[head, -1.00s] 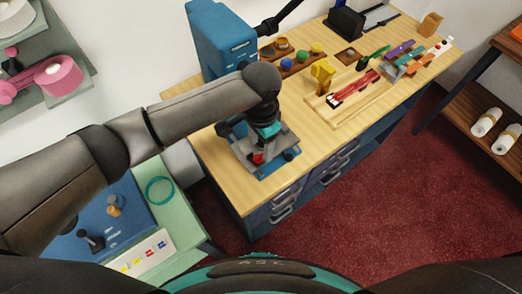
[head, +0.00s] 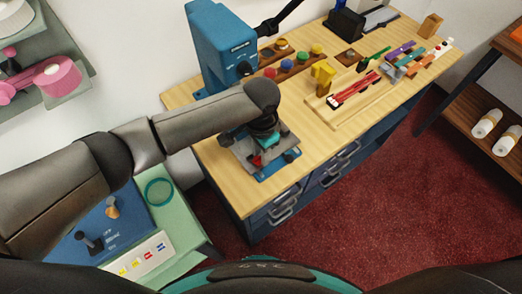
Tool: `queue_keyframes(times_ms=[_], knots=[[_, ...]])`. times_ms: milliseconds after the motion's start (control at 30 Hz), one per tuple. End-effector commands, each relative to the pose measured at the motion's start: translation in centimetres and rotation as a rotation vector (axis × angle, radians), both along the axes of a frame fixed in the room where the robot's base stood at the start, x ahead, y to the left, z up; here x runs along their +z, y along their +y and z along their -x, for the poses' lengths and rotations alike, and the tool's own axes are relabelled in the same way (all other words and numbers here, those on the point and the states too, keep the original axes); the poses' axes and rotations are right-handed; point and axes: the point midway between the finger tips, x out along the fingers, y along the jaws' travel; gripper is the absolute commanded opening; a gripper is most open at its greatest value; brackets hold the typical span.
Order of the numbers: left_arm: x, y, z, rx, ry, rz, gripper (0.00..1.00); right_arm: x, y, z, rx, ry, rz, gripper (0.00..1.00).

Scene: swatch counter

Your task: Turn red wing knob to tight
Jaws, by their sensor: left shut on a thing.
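The red wing knob (head: 257,161) shows as a small bit of red on a grey metal plate with a blue base (head: 277,172), near the front left of the wooden counter. My left gripper (head: 260,154) comes down over it from above and is shut on it. The wrist and gripper hide most of the knob, so I cannot read its angle or any tight mark. My right gripper is not in view.
A blue machine (head: 222,45) stands behind my left arm. A yellow block (head: 322,75), a red tool (head: 352,92) on a wooden board and several coloured knobs lie further right. The counter's front right strip is clear. A green side table (head: 185,225) stands at lower left.

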Motion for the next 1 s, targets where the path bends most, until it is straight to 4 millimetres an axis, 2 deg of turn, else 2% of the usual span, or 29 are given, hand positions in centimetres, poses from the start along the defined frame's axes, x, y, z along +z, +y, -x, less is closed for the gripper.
queue_keyframes(times_ms=[33,100,133,600,767,1000], knots=[[0.0,0.0,0.0,0.000,-0.001,0.001,0.09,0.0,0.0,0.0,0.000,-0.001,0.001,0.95],[0.0,0.0,0.0,0.000,-0.001,0.001,0.01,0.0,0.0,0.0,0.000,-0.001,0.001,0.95],[0.0,0.0,0.0,0.000,-0.001,0.001,0.00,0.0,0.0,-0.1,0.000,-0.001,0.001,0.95],[0.1,0.0,0.0,-0.023,0.000,0.000,0.00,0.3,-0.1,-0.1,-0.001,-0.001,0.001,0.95],[0.2,-0.1,0.1,-0.088,0.001,0.000,0.00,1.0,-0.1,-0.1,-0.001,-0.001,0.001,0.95],[0.4,-0.2,0.2,-0.270,0.001,-0.001,0.00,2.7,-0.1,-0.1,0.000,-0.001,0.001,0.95]])
